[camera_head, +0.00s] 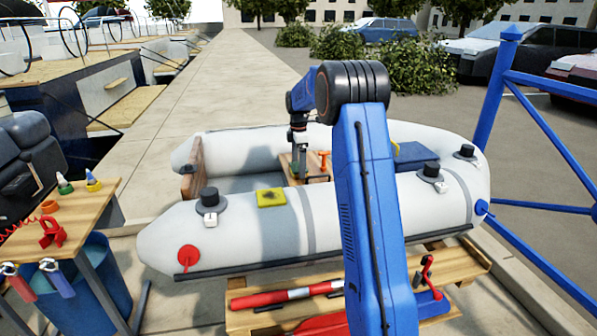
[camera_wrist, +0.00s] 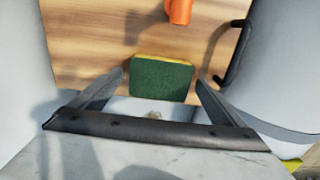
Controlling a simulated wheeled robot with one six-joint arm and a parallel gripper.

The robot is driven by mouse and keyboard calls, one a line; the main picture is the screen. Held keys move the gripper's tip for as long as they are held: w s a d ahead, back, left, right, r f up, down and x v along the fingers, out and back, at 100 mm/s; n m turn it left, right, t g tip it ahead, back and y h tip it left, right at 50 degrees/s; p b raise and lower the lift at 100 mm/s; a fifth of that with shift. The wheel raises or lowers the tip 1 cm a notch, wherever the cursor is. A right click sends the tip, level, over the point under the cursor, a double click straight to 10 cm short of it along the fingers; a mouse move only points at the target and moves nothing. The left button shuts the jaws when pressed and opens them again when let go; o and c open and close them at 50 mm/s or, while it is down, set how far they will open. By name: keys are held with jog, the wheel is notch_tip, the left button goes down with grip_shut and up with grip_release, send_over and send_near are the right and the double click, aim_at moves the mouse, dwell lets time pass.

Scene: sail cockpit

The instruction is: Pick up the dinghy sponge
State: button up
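The dinghy sponge, a block with a dark green top and a thin yellow edge, lies on the wooden seat board (camera_wrist: 80,35) in the wrist view (camera_wrist: 162,80). My gripper (camera_wrist: 160,77) is open, with one finger on each side of the sponge in the picture. I see no finger touching it, and the remaining height is hard to judge. In the head view my gripper (camera_head: 299,172) reaches down over the seat inside the grey inflatable dinghy (camera_head: 340,222). A small bit of green beside the fingers there looks like the sponge (camera_head: 293,170).
An orange object (camera_wrist: 180,10) stands on the board just beyond the sponge; it also shows in the head view (camera_head: 323,160). A yellow pad (camera_head: 271,198) lies on the near tube. A blue box (camera_head: 411,153) sits farther right.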

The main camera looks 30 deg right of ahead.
jog(key=c, duration=0.9)
notch_tip(320, 180, up, 10)
jog(key=shift+r, duration=0.1)
jog(key=o, duration=0.4)
jog(key=c, duration=0.4)
